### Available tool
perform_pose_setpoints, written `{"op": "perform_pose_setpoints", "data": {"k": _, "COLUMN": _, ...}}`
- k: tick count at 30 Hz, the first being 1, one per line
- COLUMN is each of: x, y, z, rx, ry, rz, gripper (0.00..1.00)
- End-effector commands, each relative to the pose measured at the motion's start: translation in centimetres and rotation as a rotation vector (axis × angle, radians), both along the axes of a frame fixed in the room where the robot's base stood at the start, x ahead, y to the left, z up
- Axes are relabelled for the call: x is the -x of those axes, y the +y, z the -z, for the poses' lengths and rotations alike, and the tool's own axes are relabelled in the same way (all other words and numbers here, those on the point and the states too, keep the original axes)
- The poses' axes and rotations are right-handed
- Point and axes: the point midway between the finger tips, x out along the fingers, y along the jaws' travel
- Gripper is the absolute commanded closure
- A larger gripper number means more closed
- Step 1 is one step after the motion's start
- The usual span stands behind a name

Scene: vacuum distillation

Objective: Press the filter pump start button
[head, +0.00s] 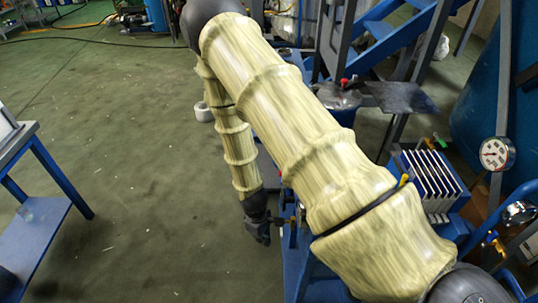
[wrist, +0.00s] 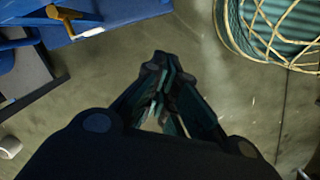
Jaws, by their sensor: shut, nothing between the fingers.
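My gripper (head: 262,238) hangs at the end of my sleeved arm, near the middle of the head view, beside the left side of blue equipment. In the wrist view my gripper (wrist: 163,62) is shut, with its fingers together and nothing between them, above bare floor. The blue equipment (wrist: 105,10) is at the upper left there, apart from the fingertips. I cannot make out a filter pump start button in either view. My arm hides much of the equipment in the head view.
A blue plate stack (head: 428,175), a round gauge (head: 496,153) and a blue tank (head: 490,110) stand at the right. A brass-coloured handle (wrist: 65,18) sticks out from the blue equipment. A blue table (head: 38,215) is at the left. Open green floor lies between.

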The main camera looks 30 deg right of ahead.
Motion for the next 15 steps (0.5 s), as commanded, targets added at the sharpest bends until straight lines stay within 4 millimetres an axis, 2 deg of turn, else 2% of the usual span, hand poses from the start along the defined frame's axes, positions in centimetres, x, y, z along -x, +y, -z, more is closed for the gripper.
{"op": "perform_pose_setpoints", "data": {"k": 1, "x": -3.3, "y": -0.8, "z": -1.7, "rx": 0.014, "ry": 0.002, "rz": -0.057, "gripper": 1.0}}
{"op": "perform_pose_setpoints", "data": {"k": 5, "x": -10.0, "y": -3.0, "z": -6.4, "rx": 0.054, "ry": 0.045, "rz": -0.208, "gripper": 1.0}}
{"op": "perform_pose_setpoints", "data": {"k": 6, "x": -11.9, "y": -3.7, "z": -8.2, "rx": 0.066, "ry": 0.06, "rz": -0.25, "gripper": 1.0}}
{"op": "perform_pose_setpoints", "data": {"k": 9, "x": -16.2, "y": -5.4, "z": -12.9, "rx": 0.098, "ry": 0.101, "rz": -0.347, "gripper": 1.0}}
{"op": "perform_pose_setpoints", "data": {"k": 12, "x": -19.5, "y": -6.8, "z": -17.5, "rx": 0.127, "ry": 0.14, "rz": -0.425, "gripper": 1.0}}
{"op": "perform_pose_setpoints", "data": {"k": 15, "x": -21.6, "y": -7.8, "z": -21.4, "rx": 0.148, "ry": 0.176, "rz": -0.48, "gripper": 1.0}}
